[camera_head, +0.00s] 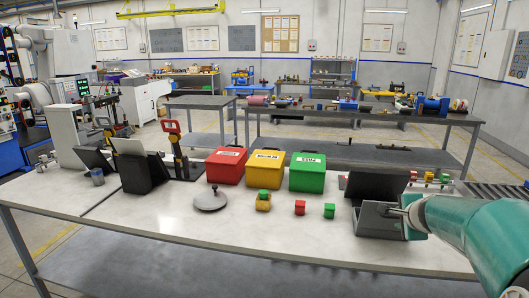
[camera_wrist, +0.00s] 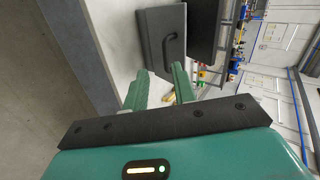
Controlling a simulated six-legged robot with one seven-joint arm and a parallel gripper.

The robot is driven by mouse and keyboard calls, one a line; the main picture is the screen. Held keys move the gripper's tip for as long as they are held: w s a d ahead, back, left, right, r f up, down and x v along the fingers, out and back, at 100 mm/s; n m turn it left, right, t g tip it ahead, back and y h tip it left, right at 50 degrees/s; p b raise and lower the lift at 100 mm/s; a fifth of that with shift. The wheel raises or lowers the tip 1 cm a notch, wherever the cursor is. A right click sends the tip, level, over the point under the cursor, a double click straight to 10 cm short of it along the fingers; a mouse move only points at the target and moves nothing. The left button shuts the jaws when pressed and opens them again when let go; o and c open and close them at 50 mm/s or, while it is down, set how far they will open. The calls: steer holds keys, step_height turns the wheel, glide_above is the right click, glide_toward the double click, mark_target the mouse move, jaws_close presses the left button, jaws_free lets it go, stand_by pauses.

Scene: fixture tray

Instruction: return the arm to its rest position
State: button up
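My teal arm (camera_head: 478,235) reaches in from the right edge of the head view, over the right end of the workbench. Its end is beside a dark grey box-like fixture (camera_head: 375,222), in front of a black tilted panel (camera_head: 378,183). In the wrist view my gripper (camera_wrist: 162,80) shows two green fingers with a gap between them. It is open and I see nothing held.
The workbench (camera_head: 230,235) holds a red bin (camera_head: 226,166), a yellow bin (camera_head: 265,168) and a green bin (camera_head: 307,173). Before them are a round grey lid (camera_head: 210,202) and small coloured blocks (camera_head: 299,208). The bench's front middle is clear.

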steer(key=s+a+r+n+g+y, duration=0.1)
steer(key=s+a+n, duration=0.5)
steer(key=a, duration=0.5)
steer(key=s+a+r+n+g+y, duration=0.1)
steer(key=s+a+n+y, duration=0.1)
steer(key=s+a+n, duration=0.6)
steer(key=s+a+f+n+g, duration=0.1)
steer(key=s+a+n, duration=0.1)
steer(key=s+a, duration=0.2)
steer(key=s+a+f+n+g, duration=0.1)
steer(key=s+a+n, duration=0.2)
steer(key=s, duration=0.7)
steer(key=shift+a+f+n+g+h, duration=0.3)
steer(key=shift+a+f+g, duration=0.05)
steer(key=shift+a+g, duration=0.05)
steer(key=shift+d, duration=0.2)
